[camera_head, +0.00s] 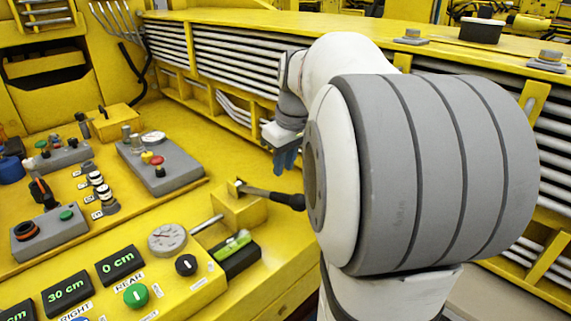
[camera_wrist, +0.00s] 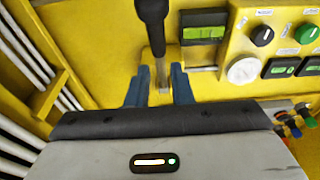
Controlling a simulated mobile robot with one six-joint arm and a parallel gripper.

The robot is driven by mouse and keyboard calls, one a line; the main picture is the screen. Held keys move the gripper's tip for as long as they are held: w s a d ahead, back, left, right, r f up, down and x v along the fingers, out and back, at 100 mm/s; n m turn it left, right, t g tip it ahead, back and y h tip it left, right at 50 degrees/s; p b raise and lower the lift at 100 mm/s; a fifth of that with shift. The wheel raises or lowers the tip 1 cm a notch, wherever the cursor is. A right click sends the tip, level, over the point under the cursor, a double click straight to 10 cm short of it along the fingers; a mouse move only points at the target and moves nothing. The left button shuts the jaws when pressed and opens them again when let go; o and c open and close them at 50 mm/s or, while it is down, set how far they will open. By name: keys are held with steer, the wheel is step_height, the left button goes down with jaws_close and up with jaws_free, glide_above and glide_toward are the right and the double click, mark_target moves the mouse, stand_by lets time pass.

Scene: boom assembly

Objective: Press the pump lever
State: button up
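The pump lever has a black handle (camera_head: 288,200) on a dark rod and sticks out to the right from a yellow block (camera_head: 240,207).
A yellow control panel (camera_head: 180,295) with a gauge (camera_head: 167,238), knobs, a green button (camera_head: 136,295) and lit displays stands left of the lever. A green level (camera_head: 232,244) lies beside it. Grey pipes (camera_head: 240,60) line the back wall. My arm covers the right side.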

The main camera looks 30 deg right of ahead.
steer(key=shift+m, duration=0.6)
steer(key=s+a+f, duration=0.1)
steer(key=s+a, duration=0.1)
steer(key=s+a+f, duration=0.1)
steer(key=s+a, duration=0.1)
steer(key=a, duration=0.1)
steer(key=s+a+f, duration=0.1)
steer(key=s+a, duration=0.1)
steer(key=a, duration=0.1)
steer(key=shift+s+a+f, duration=0.1)
steer(key=shift+a+f, duration=0.05)
steer(key=shift+a, duration=0.1)
jaws_close()
steer(key=s+a+f+m, duration=0.1)
steer(key=s+a+f, duration=0.5)
steer(key=s, duration=0.3)
steer(key=shift+f+m+t+h, duration=0.3)
steer(key=shift+t, duration=0.1)
steer(key=shift+s+a, duration=0.1)
